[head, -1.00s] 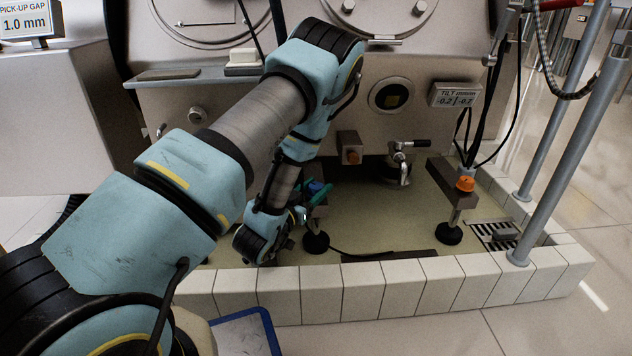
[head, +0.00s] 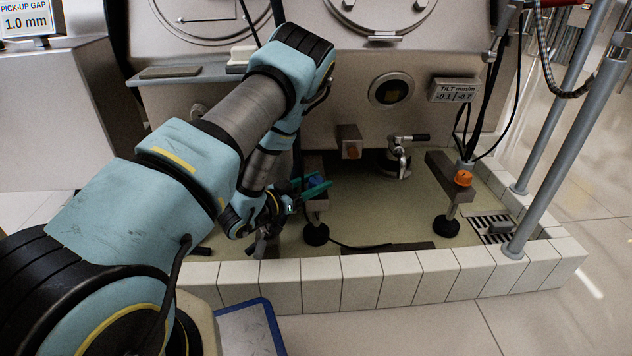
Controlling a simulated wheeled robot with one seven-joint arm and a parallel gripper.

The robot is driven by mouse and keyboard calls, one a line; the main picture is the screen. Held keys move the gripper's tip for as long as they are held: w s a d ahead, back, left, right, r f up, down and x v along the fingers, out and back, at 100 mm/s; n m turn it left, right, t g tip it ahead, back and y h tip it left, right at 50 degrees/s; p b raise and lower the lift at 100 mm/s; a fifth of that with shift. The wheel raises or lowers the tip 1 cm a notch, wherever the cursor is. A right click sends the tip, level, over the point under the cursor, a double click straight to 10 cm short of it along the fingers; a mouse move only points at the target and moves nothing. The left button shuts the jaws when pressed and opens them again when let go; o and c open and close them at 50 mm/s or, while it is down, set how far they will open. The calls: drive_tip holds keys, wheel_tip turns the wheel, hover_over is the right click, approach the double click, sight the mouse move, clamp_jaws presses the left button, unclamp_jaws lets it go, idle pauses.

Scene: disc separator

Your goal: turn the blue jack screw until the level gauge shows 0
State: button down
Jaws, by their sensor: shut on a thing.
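The blue jack screw (head: 314,181) tops a foot with a black round pad inside the tiled basin, just right of my wrist. My gripper (head: 298,190) reaches it from the left; its green fingers are shut on the blue screw head, and the contact is small and partly hidden. The level gauge (head: 455,91) is a small display on the machine front, labelled TILT mm/m. It reads about -0.1 and -0.7, though the small digits are hard to make out.
An orange-topped jack screw (head: 463,179) stands to the right. A valve with a black handle (head: 402,152) sits between the two feet. A white tiled curb (head: 400,278) borders the basin, and grey posts (head: 560,160) rise at the right. A blue-rimmed tray (head: 268,322) lies in front.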

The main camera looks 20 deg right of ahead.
drive_tip(key=shift+c, duration=1.5)
unclamp_jaws()
drive_tip(key=shift+t, duration=0.3)
